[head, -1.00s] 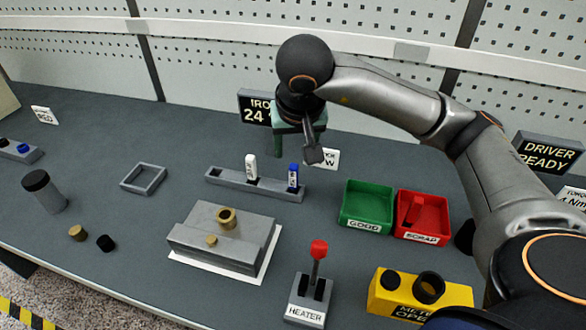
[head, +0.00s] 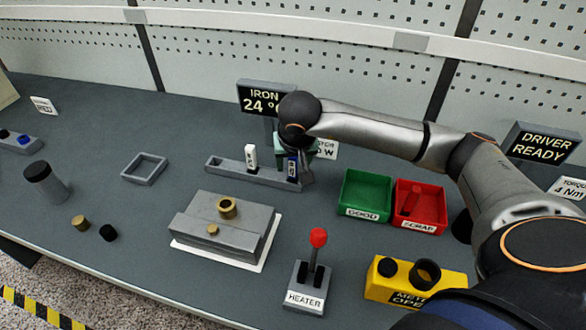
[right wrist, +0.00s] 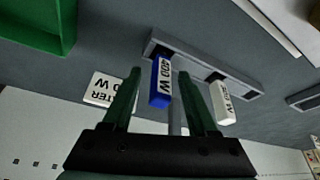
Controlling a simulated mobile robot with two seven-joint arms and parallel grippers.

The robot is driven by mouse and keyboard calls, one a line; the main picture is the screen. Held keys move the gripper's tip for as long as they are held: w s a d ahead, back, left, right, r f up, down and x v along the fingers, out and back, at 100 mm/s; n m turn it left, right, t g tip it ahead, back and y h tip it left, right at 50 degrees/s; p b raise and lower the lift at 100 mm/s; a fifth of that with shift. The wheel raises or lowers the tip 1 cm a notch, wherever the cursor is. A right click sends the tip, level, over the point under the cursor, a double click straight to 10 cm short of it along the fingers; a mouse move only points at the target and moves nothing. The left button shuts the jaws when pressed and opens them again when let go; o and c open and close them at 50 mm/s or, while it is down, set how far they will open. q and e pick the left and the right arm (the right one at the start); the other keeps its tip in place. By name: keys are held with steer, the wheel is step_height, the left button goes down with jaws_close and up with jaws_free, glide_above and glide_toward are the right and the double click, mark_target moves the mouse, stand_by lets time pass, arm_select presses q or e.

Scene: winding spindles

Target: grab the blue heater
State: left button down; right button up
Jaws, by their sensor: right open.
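The blue heater (head: 292,168) stands upright at the right end of a grey slotted rack (head: 225,171). My right gripper (head: 297,165) is over that end of the rack and partly hides the heater. In the right wrist view its two green fingers (right wrist: 160,85) are open, one on each side of the heater, with gaps visible. A white heater (head: 251,158) stands in the same rack to the left, and it also shows in the right wrist view (right wrist: 222,102). My left gripper is not in view.
A white card (head: 327,149) stands behind the rack. The green bin (head: 367,187) and red bin (head: 421,196) are to its right. A grey block fixture (head: 226,228) and a red-knobbed lever (head: 318,238) are nearer the front. Another small rack (head: 22,144) is far left.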

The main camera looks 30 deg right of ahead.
steer(key=shift+c, duration=0.4)
jaws_close()
